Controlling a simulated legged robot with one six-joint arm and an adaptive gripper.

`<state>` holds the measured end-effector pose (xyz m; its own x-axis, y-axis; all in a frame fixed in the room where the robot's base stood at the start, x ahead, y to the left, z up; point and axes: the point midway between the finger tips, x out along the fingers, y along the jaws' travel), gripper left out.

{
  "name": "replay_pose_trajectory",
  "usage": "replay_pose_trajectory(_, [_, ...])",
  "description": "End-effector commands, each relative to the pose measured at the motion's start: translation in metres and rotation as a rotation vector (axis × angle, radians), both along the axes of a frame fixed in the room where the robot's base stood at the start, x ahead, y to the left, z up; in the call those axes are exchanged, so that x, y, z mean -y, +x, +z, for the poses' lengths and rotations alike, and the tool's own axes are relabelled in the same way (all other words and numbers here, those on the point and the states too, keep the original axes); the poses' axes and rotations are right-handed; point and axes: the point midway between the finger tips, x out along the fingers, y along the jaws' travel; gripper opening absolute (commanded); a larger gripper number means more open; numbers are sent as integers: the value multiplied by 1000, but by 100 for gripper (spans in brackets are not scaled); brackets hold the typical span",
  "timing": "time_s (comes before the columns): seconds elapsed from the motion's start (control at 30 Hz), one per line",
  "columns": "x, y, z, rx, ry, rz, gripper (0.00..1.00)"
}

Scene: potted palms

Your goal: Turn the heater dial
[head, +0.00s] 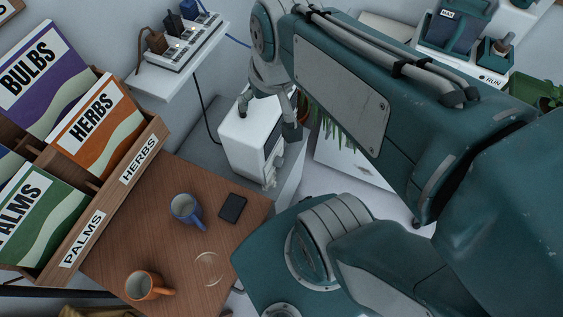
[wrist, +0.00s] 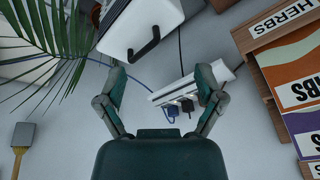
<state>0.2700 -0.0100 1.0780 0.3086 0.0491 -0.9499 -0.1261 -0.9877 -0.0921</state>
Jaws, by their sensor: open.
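A white box-shaped heater (head: 236,146) stands on the grey surface behind the wooden table, with a dark panel on its right side. In the wrist view the white heater (wrist: 143,18) is at the top, with a black curved handle on it. I cannot make out its dial clearly in either view. My gripper (head: 267,103) is just above the heater's top in the head view. In the wrist view my gripper (wrist: 161,76) has its two fingers spread wide with nothing between them. I cannot tell whether a finger touches the heater.
A power strip (head: 183,50) with plugs and cords sits on a white shelf to the left. A seed-packet rack (head: 108,188), blue mug (head: 186,208), orange mug (head: 141,285) and black slab (head: 232,207) are on the wooden table (head: 185,258). Palm leaves (wrist: 48,45) hang beside the heater.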

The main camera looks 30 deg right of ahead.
Motion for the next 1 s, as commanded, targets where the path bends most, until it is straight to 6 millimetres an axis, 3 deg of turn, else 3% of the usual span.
replay_pose_trajectory(0.4, [27, 30, -55, -290, 228, -233, 87])
replay_pose_trajectory(1.0, [76, 56, -147, -611, 636, -588, 87])
